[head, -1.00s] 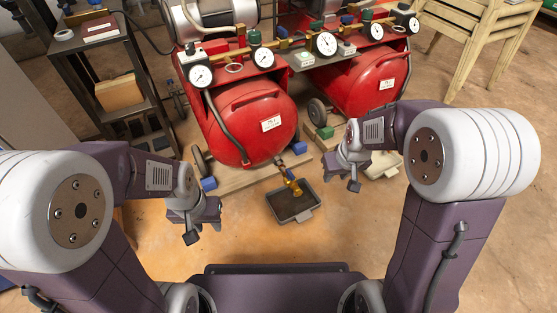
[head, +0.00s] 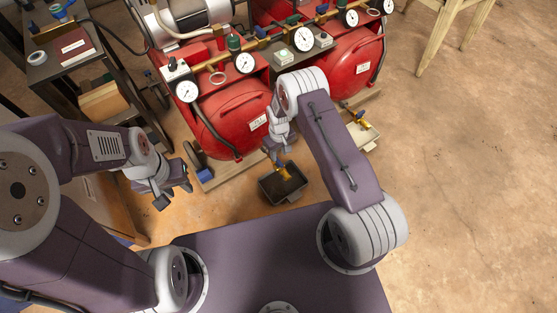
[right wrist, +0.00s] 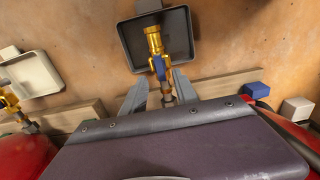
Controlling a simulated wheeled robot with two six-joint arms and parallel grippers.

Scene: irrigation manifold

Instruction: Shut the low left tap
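The low left tap (head: 284,172) is a brass tap with a blue lever at the foot of the left red tank (head: 237,122), over a dark tray (head: 283,188). In the right wrist view the tap (right wrist: 155,42) is at top centre, and its blue lever (right wrist: 159,67) looks roughly in line with the pipe. My right gripper (head: 276,153) is at the tap; its fingers (right wrist: 159,78) are open, one on each side of the lever. I cannot tell if they touch it. My left gripper (head: 174,194) is well left of the tap, apparently open and empty.
A second low brass tap (head: 357,117) is under the right red tank (head: 350,72), over a pale tray (head: 361,138). Gauges and upper valves line the manifold above. A dark shelf (head: 75,72) stands left.

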